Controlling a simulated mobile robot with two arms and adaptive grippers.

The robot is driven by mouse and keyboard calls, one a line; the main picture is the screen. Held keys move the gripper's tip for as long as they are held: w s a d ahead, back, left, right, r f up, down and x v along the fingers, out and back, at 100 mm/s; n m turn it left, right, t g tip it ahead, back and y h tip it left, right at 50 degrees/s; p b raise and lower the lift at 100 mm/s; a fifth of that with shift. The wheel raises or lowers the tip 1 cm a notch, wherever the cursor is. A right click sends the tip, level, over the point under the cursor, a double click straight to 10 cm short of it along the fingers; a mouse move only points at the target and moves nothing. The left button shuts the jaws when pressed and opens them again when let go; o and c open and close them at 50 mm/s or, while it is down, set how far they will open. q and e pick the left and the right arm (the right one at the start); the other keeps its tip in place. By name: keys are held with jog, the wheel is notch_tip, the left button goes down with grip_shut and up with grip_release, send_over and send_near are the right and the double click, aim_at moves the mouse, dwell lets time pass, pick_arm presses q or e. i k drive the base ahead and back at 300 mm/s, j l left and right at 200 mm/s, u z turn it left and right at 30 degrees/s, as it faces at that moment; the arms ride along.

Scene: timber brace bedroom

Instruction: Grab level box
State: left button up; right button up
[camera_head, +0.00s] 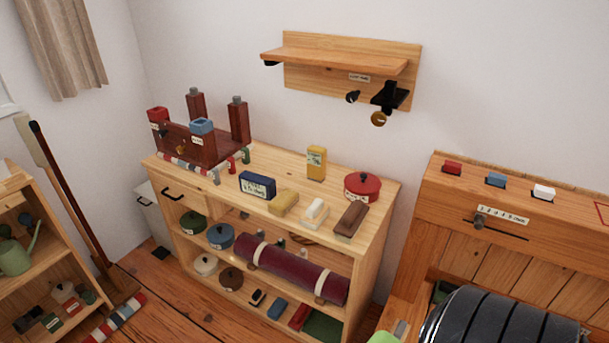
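Neither of my grippers shows in the head view. No label reads clearly enough to tell which thing is the level box. On top of the wooden shelf unit (300,177) lies a dark blue box (257,185) with a pale label. An upright yellow box (316,163) with a pale label stands behind it to the right. A yellow-tan block (283,204), a cream block on a pale base (314,213) and a brown block (351,220) lie along the front edge. Nothing is seen touching these from above.
A red lidded pot (362,186) stands at the unit's right end. A dark red stand with posts (196,143) fills the left end. A wall shelf (340,60) hangs above. A dark banded roll (500,322) is at bottom right, beside a wooden panel (450,210).

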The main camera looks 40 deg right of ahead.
aim_at(264, 187)
jog(key=z, duration=1.15)
